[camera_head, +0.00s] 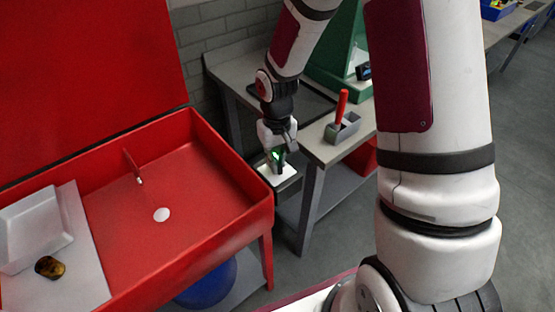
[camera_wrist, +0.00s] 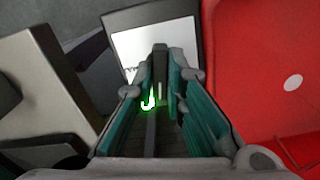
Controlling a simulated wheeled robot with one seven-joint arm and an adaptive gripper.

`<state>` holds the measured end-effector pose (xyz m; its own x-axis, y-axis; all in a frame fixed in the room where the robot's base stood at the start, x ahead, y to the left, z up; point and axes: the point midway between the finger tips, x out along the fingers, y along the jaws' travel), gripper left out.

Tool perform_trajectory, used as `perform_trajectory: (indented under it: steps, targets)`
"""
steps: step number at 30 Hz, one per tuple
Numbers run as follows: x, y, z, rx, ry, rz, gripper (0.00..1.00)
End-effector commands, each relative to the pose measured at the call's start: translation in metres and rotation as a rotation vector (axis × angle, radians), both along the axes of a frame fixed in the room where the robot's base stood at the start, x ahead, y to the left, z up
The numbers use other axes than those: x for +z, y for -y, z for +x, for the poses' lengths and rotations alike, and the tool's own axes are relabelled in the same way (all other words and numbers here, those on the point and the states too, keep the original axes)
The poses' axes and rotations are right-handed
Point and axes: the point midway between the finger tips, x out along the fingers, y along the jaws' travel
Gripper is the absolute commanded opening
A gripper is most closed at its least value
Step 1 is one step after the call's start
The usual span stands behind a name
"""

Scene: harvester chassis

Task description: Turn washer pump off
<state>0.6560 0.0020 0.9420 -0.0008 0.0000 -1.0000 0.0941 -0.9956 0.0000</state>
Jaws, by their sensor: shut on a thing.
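The washer is an open red basin (camera_head: 205,183) with a spout and a pale drain disc. At its right side is a small dark-edged box with a white panel (camera_head: 288,173), and the panel also shows in the wrist view (camera_wrist: 135,55). A dark upright lever (camera_wrist: 160,60) stands at the panel, between my fingers. A green glow (camera_wrist: 149,98) shows beside it. My gripper (camera_head: 278,160) reaches down over the panel with its fingers closed around the lever. The fingers hide the lever's base and most of the markings.
A grey workbench (camera_head: 318,148) stands right of the basin, with a grey holder (camera_head: 342,127) and a red-handled tool (camera_head: 342,104). A green frame (camera_head: 335,60) rises behind. A white tray (camera_head: 35,228) and a brown object (camera_head: 49,267) sit at the basin's left. Open floor lies right.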

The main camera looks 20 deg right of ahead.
Motion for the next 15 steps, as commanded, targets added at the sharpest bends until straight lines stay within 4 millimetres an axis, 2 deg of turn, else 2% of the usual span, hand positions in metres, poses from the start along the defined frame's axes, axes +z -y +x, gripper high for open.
perform_trajectory:
  steps: [6,15]
  targets:
    - [0.0011,0.0002,0.0008,0.125,0.003,-0.001,0.0]
    - [0.0011,-0.0002,0.0013,0.204,0.004,0.0,0.0]
